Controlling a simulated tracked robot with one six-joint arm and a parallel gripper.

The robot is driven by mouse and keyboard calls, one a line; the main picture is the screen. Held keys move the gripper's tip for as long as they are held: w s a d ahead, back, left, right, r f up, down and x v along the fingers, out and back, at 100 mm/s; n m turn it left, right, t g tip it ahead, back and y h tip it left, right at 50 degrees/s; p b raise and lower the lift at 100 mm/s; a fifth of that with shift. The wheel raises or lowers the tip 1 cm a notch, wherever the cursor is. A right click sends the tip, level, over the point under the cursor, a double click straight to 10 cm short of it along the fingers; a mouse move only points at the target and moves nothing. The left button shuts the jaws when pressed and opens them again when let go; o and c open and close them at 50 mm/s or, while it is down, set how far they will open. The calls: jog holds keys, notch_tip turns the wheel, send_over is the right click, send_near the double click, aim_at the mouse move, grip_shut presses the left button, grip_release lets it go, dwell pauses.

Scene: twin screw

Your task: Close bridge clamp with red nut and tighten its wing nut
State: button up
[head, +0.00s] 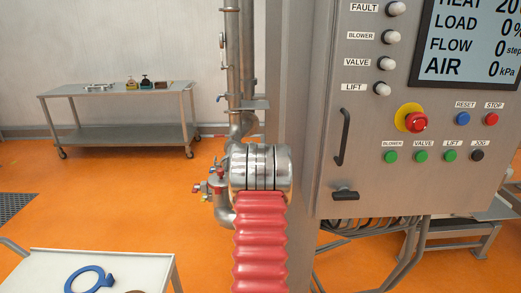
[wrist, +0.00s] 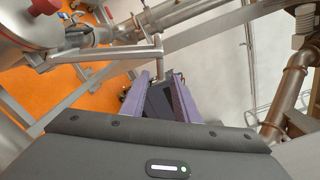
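In the head view, a small cluster of fittings with red, blue and yellow parts (head: 216,186) sits on the pipe left of a banded steel cylinder (head: 260,167). It is too small to tell which part is the bridge clamp, or whether that is open. In the wrist view, a red knob-like part (wrist: 44,6) shows at the top left edge against a round steel body (wrist: 15,25). I cannot tell whether it is the clamp's red nut. My gripper (wrist: 160,78) has its purple fingers apart, with a bent steel bar beyond them. No wing nut can be made out.
A red corrugated hose (head: 259,245) hangs below the steel cylinder. The control cabinet (head: 345,100) stands to the right. A white table with a blue ring-shaped part (head: 88,279) is at the lower left. A steel cart (head: 120,134) stands behind. A brown pipe (wrist: 290,95) is at the wrist view's right.

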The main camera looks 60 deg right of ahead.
jog(key=shift+x, duration=3.25)
jog(key=shift+c, duration=0.7)
grip_shut()
